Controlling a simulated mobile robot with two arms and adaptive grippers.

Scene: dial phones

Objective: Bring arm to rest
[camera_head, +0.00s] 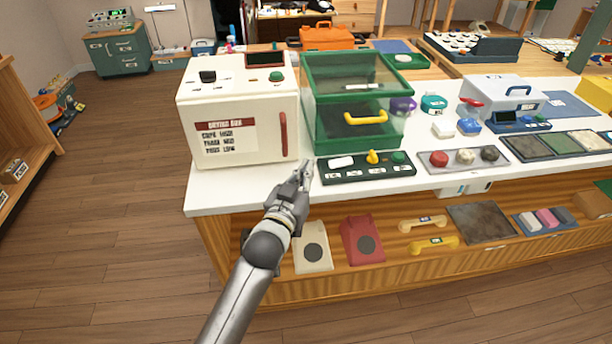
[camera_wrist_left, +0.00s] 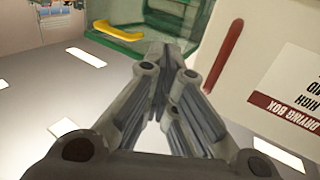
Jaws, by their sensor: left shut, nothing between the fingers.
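My left arm (camera_head: 262,255) comes in from the bottom of the head view. Its left gripper (camera_head: 304,172) is over the front edge of the white counter (camera_head: 230,197), in front of the gap between the drying box (camera_head: 235,110) and the green glass box (camera_head: 357,88). In the left wrist view the left gripper's fingers (camera_wrist_left: 168,55) meet at the tips, shut and empty. The drying box's red handle (camera_wrist_left: 222,56) is close beside them, and the yellow handle (camera_wrist_left: 68,22) of the green box is further off. My right gripper is not in view.
A dark panel (camera_head: 367,168) with a yellow knob lies in front of the green box. A tray of coloured knobs (camera_head: 464,159) is to its right. Phone bodies, including a red one (camera_head: 362,240), and handsets fill the shelf below. The wooden floor (camera_head: 110,220) on the left is clear.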

